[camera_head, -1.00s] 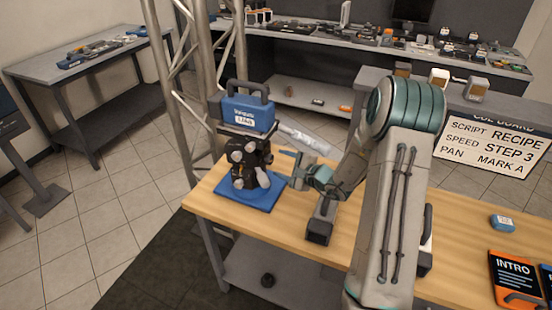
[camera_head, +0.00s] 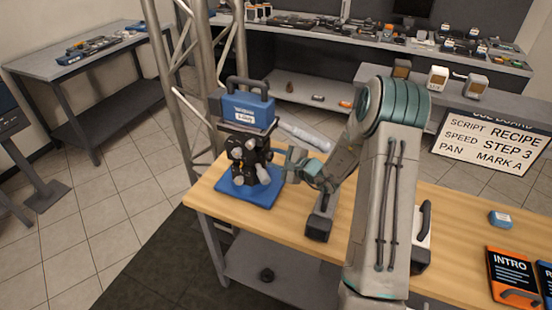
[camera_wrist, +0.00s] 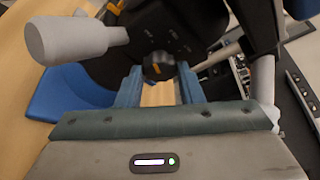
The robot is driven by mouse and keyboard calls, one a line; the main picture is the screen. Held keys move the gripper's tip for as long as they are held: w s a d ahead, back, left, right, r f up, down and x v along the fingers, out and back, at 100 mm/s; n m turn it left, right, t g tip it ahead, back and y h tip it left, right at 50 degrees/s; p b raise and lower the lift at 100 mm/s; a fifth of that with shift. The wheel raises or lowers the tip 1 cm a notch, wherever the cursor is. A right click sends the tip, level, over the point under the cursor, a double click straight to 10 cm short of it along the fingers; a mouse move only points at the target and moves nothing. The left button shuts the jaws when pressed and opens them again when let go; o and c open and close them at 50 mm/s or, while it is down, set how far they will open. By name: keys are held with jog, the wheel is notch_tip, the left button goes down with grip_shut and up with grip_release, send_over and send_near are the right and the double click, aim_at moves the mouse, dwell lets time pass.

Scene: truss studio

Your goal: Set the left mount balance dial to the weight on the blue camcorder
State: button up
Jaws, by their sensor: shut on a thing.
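The blue camcorder (camera_head: 246,109) with a dark top handle sits on the left mount (camera_head: 248,158), a black head with pale grey knobs on a blue base plate (camera_head: 232,190). A white label on the camcorder's side is too small to read surely. My gripper (camera_head: 289,165) is at the mount's right side. In the wrist view, a dark dial (camera_wrist: 158,67) with an orange pointer mark lies between the tips of my gripper (camera_wrist: 159,80), which is shut on it. Small marks on the black face around the dial are too blurred to read.
A pale grey lever (camera_wrist: 75,40) sticks out close to the left finger in the wrist view. A metal truss (camera_head: 190,80) stands behind the mount. The wooden table (camera_head: 450,225) also holds a small blue block (camera_head: 501,220) and an INTRO card (camera_head: 508,270).

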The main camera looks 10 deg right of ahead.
jog(key=m+g, duration=0.1)
jog(key=m+g+p, duration=0.1)
jog(key=m, duration=0.1)
jog(key=shift+r+m+y, duration=0.2)
jog(key=shift+m+y, duration=0.1)
jog(key=shift+w+d+m+g+y+p, duration=0.15)
jog(key=shift+m+g+y+p, duration=0.45)
jog(key=shift+m+g+p, duration=0.75)
jog(key=shift+f+m, duration=0.1)
jog(key=shift+m, duration=0.35)
jog(key=shift+t, duration=0.25)
jog(key=o, duration=1)
jog(key=shift+c, duration=0.2)
jog(key=b+v, duration=0.3)
jog(key=v, duration=1)
jog(key=shift+s+d, duration=0.2)
jog(key=shift+d, duration=0.1)
